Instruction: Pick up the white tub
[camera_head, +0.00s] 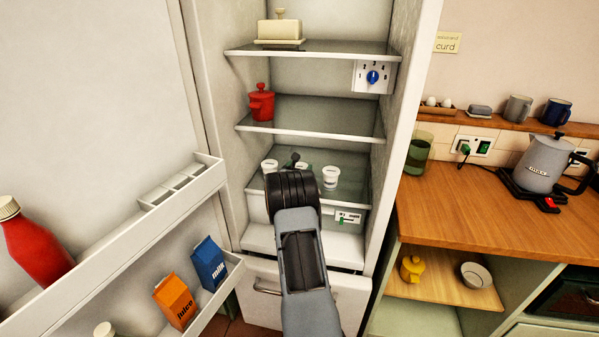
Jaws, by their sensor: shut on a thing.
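Several small white tubs stand on the lower glass shelf (350,165) of the open fridge. One white tub (331,178) is at the right, and one white tub (269,166) is at the left. A middle white tub (303,168) is partly hidden behind my arm. My gripper (295,161) reaches into the fridge at the middle tub and is shut on it. My wrist hides most of the contact, and I cannot tell whether the tub is clear of the shelf.
A red pot (261,103) stands on the shelf above, and a butter dish (280,29) on the top shelf. The open fridge door at left holds a red bottle (35,245), juice carton (175,300) and milk carton (208,263). A wooden counter (450,205) is at right.

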